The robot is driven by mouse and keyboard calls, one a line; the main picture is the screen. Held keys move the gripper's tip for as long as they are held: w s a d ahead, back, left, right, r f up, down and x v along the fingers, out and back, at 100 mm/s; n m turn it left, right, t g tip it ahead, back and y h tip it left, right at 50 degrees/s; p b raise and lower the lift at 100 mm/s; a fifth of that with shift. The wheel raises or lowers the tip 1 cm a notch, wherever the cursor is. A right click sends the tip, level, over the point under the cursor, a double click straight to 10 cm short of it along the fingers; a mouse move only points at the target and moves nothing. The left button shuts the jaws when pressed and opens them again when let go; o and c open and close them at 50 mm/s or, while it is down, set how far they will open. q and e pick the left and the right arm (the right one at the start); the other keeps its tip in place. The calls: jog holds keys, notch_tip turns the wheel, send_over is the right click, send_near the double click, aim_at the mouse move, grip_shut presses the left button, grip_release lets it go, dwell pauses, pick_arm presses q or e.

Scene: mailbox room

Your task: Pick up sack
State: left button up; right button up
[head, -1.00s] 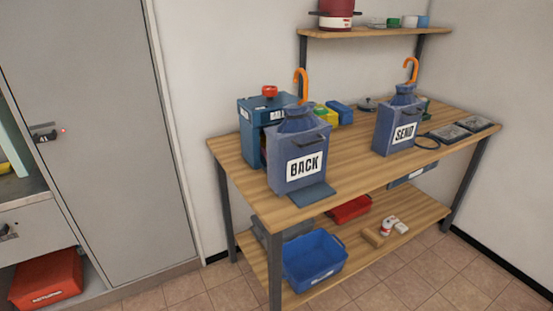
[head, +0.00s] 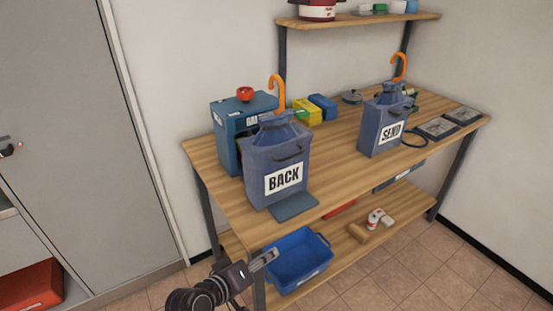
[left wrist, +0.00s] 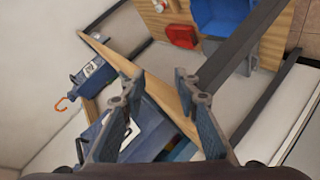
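Two blue sacks stand upright on the wooden table. The sack labelled BACK (head: 275,160) is at the table's near left, and the sack labelled SEND (head: 384,122) is further right. An orange hook (head: 277,92) rises behind the BACK sack, and another orange hook (head: 401,66) rises at the SEND sack. My left gripper (head: 272,256) is low in front of the table, below the BACK sack and apart from it. In the left wrist view my left gripper (left wrist: 154,80) has its fingers spread with nothing held. A blue sack with a white label (left wrist: 112,138) shows partly behind the left finger. My right gripper is out of view.
The wooden table (head: 345,150) has clear top between the sacks. A blue box with a red knob (head: 228,125) stands behind the BACK sack. A blue bin (head: 297,262) is on the lower shelf, close to my left gripper. A grey door (head: 70,120) is at left.

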pick_arm(q)
jog(key=w+d+r+n+t+h, duration=0.1)
jog(key=w+d+r+t+h, duration=0.15)
jog(key=r, duration=0.75)
jog(key=n+t, duration=0.3)
jog(key=n, duration=0.2)
send_near(292, 156)
jog(key=x, duration=0.3)
jog(key=shift+w+f, duration=0.1)
jog(key=shift+w, duration=0.2)
jog(key=p+x, duration=0.1)
jog(key=x, duration=0.6)
jog(key=shift+w+f, duration=0.1)
jog(key=shift+f, duration=0.05)
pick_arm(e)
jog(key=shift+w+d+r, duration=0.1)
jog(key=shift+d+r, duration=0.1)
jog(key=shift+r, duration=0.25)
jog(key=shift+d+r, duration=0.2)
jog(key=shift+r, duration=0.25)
pick_arm(q)
jog(key=c, duration=0.4)
grip_shut()
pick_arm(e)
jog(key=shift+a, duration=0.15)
